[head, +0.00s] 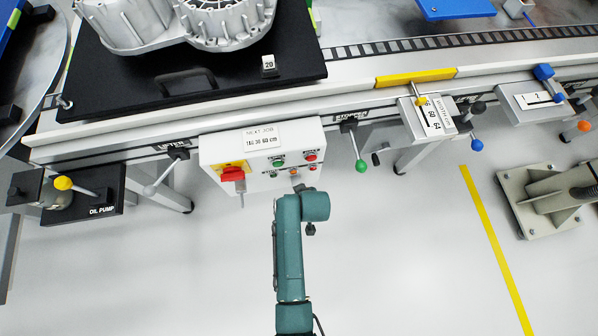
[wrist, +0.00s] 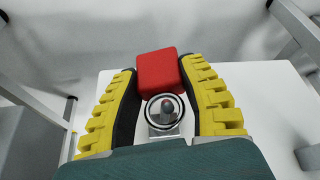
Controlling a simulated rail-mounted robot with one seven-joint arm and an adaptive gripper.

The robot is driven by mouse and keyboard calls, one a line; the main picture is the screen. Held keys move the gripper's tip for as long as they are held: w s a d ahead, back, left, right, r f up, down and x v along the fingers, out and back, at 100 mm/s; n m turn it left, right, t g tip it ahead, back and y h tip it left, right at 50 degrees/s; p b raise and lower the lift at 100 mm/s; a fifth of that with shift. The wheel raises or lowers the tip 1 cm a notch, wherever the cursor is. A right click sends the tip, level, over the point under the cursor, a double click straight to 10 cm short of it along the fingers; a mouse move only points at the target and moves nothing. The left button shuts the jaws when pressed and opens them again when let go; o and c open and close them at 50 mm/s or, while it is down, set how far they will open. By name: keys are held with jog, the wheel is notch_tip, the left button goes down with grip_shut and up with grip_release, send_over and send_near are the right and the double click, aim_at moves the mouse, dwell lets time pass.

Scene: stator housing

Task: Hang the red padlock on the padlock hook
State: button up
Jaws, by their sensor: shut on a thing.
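The red padlock (wrist: 160,73) is in the wrist view, its red block body between the yellow-and-black fingers of my gripper (wrist: 165,90). My gripper is shut on it. A dark ring shows just below the red body, and a small grey post (wrist: 165,112) with a reddish tip shows inside the ring's outline. I cannot tell whether the ring is around the post or only in front of it. In the head view my teal arm reaches the control box (head: 212,150) and hides my gripper. I cannot make out the padlock hook clearly.
The control box carries a red handle on a yellow plate (head: 232,166), several buttons and a label. A lever with a green knob (head: 361,166) stands to its right, and a lifter lever (head: 160,178) to its left.

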jog(key=o, duration=1.2)
jog(key=shift+p+v, duration=2.25)
jog(key=shift+p, duration=0.6)
jog(key=shift+r, duration=0.1)
jog(key=v, duration=1.2)
jog(key=shift+w, duration=0.1)
